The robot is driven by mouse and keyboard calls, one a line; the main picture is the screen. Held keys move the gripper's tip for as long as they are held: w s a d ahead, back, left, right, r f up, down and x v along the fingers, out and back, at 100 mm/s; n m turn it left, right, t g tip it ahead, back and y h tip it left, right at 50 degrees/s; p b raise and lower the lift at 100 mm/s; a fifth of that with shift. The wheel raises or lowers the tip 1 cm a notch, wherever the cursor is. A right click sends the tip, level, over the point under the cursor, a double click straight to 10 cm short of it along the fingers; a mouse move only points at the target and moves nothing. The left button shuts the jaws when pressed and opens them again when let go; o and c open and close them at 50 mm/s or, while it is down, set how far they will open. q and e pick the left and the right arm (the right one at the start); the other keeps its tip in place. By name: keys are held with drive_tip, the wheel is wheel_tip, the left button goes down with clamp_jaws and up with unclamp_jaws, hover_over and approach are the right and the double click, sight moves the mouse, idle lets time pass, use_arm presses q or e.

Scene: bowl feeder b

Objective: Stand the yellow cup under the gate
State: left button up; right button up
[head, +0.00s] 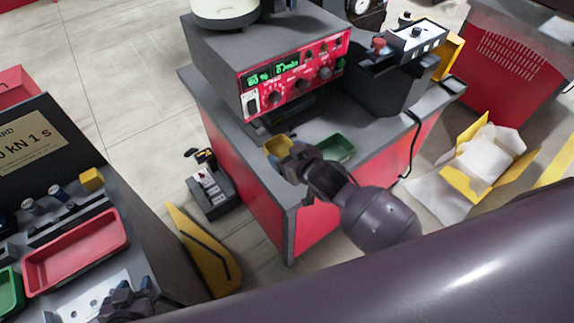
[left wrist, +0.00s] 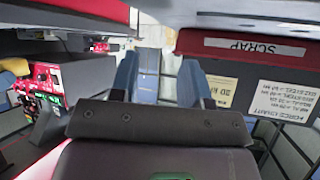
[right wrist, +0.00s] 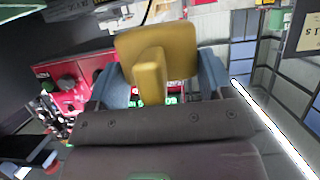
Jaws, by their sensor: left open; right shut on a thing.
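The yellow cup (head: 277,146) is held in my right gripper (head: 290,158), over the grey bench top just in front of the red control panel. In the right wrist view the cup (right wrist: 180,48) fills the space between the two fingers. Whether its base touches the bench is hard to tell. A dark part (head: 283,112) juts out below the panel, behind the cup; I cannot tell whether it is the gate. My left gripper (head: 127,298) is open and empty at the lower left, over the other bench; its spread fingers also show in the left wrist view (left wrist: 160,82).
A green tray (head: 336,148) lies on the bench close to the right of the cup. The grey feeder housing (head: 222,55) stands behind. A dark box with switches (head: 392,75) is at the right. A red tray (head: 78,252) sits on the left bench.

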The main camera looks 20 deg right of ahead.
use_arm(q)
drive_tip(key=shift+s, duration=0.15)
use_arm(e)
wheel_tip(320, 180, up, 11)
use_arm(q)
drive_tip(key=shift+w+f+b, duration=0.15)
drive_tip(key=shift+w+b, duration=0.05)
drive_tip(key=shift+b, duration=0.2)
drive_tip(key=shift+w+f+b, duration=0.25)
drive_tip(key=shift+f+b, duration=0.2)
drive_tip(key=shift+b, duration=0.35)
use_arm(e)
drive_tip(key=s+d+r+m+h, duration=0.2)
drive_tip(key=s+d+m+h, duration=0.1)
drive_tip(key=d, duration=0.4)
drive_tip(key=shift+s+r+m+t+h, duration=0.4)
drive_tip(key=shift+m+h, duration=0.1)
drive_tip(key=shift+h, duration=0.3)
use_arm(q)
drive_tip(key=shift+w, duration=0.1)
use_arm(e)
drive_tip(key=shift+w, duration=0.15)
